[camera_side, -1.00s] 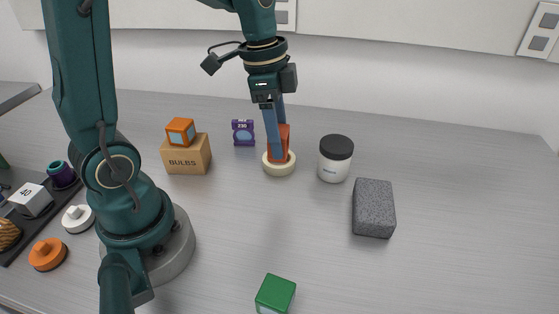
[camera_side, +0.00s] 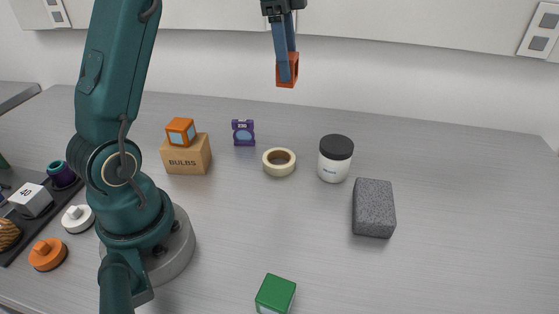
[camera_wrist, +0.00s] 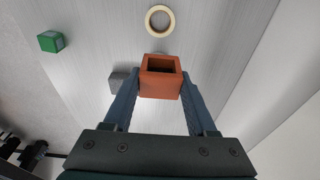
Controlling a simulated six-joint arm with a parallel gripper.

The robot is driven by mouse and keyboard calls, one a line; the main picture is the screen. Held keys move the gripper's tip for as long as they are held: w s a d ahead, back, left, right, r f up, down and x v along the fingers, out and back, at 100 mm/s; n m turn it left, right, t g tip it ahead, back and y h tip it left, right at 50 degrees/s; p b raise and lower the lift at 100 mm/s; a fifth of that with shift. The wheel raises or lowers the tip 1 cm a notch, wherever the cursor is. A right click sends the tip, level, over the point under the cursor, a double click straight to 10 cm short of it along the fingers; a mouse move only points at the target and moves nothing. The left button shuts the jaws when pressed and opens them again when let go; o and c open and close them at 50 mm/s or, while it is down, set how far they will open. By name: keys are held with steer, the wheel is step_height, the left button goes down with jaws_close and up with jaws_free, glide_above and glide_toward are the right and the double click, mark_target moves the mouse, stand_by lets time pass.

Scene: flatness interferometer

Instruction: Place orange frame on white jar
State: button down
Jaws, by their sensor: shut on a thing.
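My gripper (camera_side: 287,72) is shut on the orange frame (camera_side: 294,70), a small square red-orange block with an opening, held high above the bench. In the wrist view the frame (camera_wrist: 160,78) sits between the two blue fingers, with its hollow facing the camera. The white jar (camera_side: 334,166) with a black lid stands upright on the bench, below and to the right of my gripper in the side view. I cannot make out the jar in the wrist view.
A cream ring (camera_side: 279,162) lies left of the jar. A grey block (camera_side: 373,208) is at the jar's front right. A bulbs box (camera_side: 187,156) with an orange cube (camera_side: 181,131) on top, a purple item (camera_side: 243,132) and a green cube (camera_side: 275,294) stand around. The right bench is clear.

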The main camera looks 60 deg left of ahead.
steer(key=shift+w+a+r, duration=0.15)
steer(key=shift+w+a, duration=0.4)
steer(key=shift+a, duration=0.25)
steer(key=shift+w+a+f, duration=0.2)
steer(key=shift+w+f, duration=0.15)
steer(key=shift+f, duration=0.1)
glide_above(340, 144)
steer(key=f, duration=0.7)
steer(key=shift+s+a, duration=0.2)
steer(key=shift+f, duration=1.95)
steer(key=shift+f, duration=0.1)
steer(key=shift+c, duration=1)
jaws_free()
